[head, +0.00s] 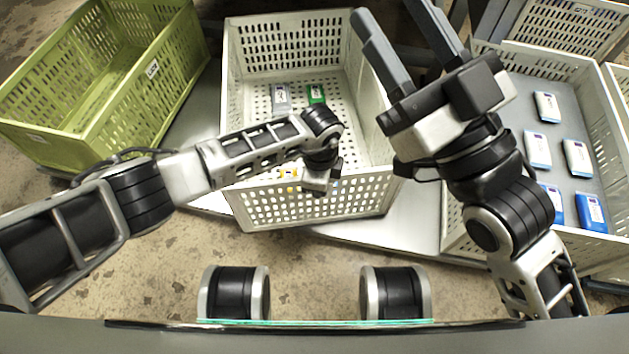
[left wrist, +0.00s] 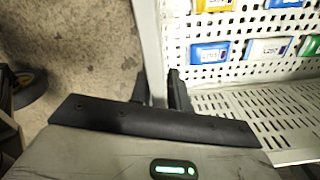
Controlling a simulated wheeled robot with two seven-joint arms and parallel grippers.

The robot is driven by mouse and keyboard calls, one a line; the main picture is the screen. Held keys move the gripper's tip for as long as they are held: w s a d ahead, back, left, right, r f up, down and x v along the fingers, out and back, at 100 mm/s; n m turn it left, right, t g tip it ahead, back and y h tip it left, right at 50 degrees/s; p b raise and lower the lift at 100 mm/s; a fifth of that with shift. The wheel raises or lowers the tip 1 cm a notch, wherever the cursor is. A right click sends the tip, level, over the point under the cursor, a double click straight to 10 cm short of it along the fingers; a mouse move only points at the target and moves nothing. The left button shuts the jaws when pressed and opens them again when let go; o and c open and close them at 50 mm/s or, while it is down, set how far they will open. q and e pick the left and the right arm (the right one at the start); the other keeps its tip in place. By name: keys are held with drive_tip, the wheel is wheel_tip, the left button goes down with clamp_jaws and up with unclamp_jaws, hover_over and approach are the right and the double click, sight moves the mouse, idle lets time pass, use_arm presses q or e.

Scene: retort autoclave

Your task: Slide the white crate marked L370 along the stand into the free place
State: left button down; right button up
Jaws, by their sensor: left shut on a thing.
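A white perforated crate (head: 300,205) stands in the middle of the head view on a grey metal stand (head: 412,222). It holds a few small packs, one grey and one green at the back. I cannot read a mark on it. My left gripper (head: 322,188) is shut on its near wall. In the left wrist view the fingers (left wrist: 160,88) close around a pale rim (left wrist: 153,40). Bare stand shows on both sides of the crate. My right gripper (head: 388,8) is open and empty, raised over the crate's right side and partly hiding it.
A green crate (head: 105,75) with a white label stands at the left. Another white crate (head: 608,110) at the right holds several blue-and-white packs. A further crate (head: 570,25) is at the back right. Speckled floor lies in front.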

use_arm(q)
drive_tip(key=shift+d+r, duration=0.1)
drive_tip(key=shift+d, duration=0.2)
drive_tip(key=shift+w+d, duration=0.1)
drive_tip(key=shift+d, duration=0.75)
drive_tip(key=c, duration=1.2)
unclamp_jaws()
drive_tip(key=shift+c, duration=0.2)
drive_tip(key=shift+a, duration=0.15)
use_arm(e)
drive_tip(key=shift+s+d+r+n+y, duration=0.1)
drive_tip(key=shift+s+r+n+y, duration=0.05)
drive_tip(key=shift+r+n+y, duration=0.3)
